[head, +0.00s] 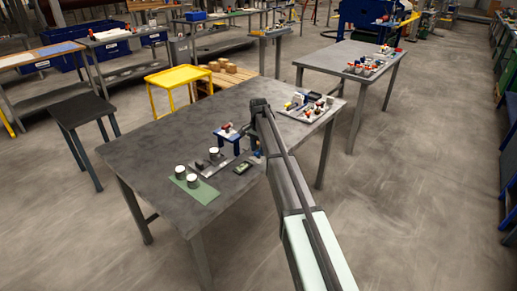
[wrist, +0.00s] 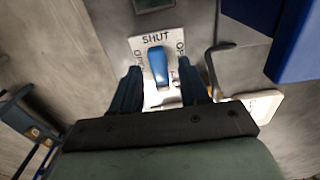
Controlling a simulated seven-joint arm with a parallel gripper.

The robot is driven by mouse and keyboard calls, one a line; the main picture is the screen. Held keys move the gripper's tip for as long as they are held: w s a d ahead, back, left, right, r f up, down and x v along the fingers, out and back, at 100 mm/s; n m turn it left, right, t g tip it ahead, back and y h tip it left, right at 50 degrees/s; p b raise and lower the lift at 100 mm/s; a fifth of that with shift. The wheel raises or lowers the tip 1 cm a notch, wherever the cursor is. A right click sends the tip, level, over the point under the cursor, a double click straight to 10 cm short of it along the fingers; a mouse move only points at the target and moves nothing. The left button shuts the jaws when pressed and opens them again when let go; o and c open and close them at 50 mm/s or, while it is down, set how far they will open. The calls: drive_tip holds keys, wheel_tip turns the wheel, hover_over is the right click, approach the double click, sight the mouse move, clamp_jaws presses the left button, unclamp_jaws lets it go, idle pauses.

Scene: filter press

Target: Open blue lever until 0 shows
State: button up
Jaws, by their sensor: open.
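The blue lever (wrist: 159,66) shows in the wrist view on a white plate (wrist: 139,43). The lever's upper end is near SHUT. My gripper (wrist: 159,68) is open, with one dark finger on each side of the lever. I cannot tell whether either finger touches it. In the head view my arm hides the lever and most of the gripper. No 0 is readable in either view.
A blue-framed stand (head: 232,136) is close to my arm; a blue block (wrist: 300,45) fills the wrist view's upper right. Metal cups (head: 193,181) stand on a green mat (head: 205,195). A tray of parts (head: 300,111) lies behind. The table's (head: 150,140) left side is clear.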

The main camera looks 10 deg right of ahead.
drive_tip(key=shift+c, duration=0.4)
clamp_jaws()
drive_tip(key=shift+n, duration=0.4)
drive_tip(key=n, duration=1.2)
drive_tip(key=shift+n, duration=0.4)
drive_tip(key=n, duration=0.4)
drive_tip(key=shift+n, duration=0.3)
